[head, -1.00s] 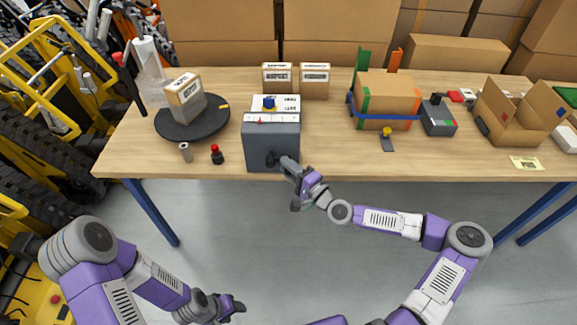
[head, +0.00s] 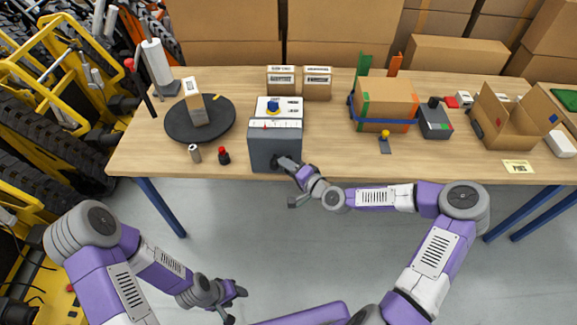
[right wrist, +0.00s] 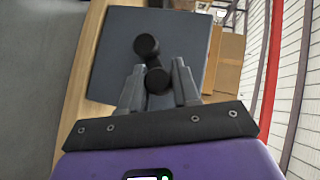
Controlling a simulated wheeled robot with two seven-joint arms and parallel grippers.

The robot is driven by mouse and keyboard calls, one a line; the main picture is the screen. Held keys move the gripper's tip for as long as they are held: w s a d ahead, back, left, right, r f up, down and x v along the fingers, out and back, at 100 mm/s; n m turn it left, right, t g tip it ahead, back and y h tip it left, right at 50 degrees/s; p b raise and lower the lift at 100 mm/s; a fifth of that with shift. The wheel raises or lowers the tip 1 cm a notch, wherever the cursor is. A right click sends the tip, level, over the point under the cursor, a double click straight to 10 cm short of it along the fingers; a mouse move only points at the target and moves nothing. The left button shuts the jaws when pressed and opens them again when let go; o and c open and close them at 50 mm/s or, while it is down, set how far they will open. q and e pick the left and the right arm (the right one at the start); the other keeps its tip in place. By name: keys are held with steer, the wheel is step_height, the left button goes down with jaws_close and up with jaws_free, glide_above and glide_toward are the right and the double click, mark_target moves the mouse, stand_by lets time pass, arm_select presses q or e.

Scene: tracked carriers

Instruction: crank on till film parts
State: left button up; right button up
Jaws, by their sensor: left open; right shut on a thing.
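A grey crank box (head: 274,152) stands at the table's front edge, with a white scale and a blue knob on top. My right gripper (head: 285,162) is at its front; the right wrist view shows the fingers (right wrist: 157,88) shut on the dark crank handle (right wrist: 157,80). A carton (head: 195,104) stands on the black turntable (head: 222,122). A white film roll (head: 157,62) stands upright behind it to the left. No film is clearly visible between roll and carton. My left gripper (head: 232,303) is open and empty, low in front of the table.
A small grey cylinder (head: 195,153) and a red-topped piece (head: 224,156) stand left of the crank box. Two small cartons (head: 317,84) stand behind it. A strapped carton (head: 386,103) and an open carton (head: 510,115) are to the right. Yellow machinery lines the left.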

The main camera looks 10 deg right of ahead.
steer(key=o, duration=1)
steer(key=shift+c, duration=0.2)
steer(key=v, duration=0.7)
steer(key=shift+s+d+p, duration=0.15)
steer(key=shift+s+p, duration=0.1)
steer(key=shift+p, duration=0.2)
steer(key=shift+r, duration=0.1)
steer(key=s+a+f+n+g+y, duration=0.1)
steer(key=s+a+f+n+g, duration=0.2)
steer(key=s+a+f+g, duration=0.6)
steer(key=s+f+n+g+h, duration=0.3)
steer(key=s+f+n+g, duration=0.1)
steer(key=s+f, duration=0.9)
steer(key=shift+s+d+h, duration=0.15)
steer(key=shift+d+h, duration=0.15)
steer(key=shift+h, duration=0.1)
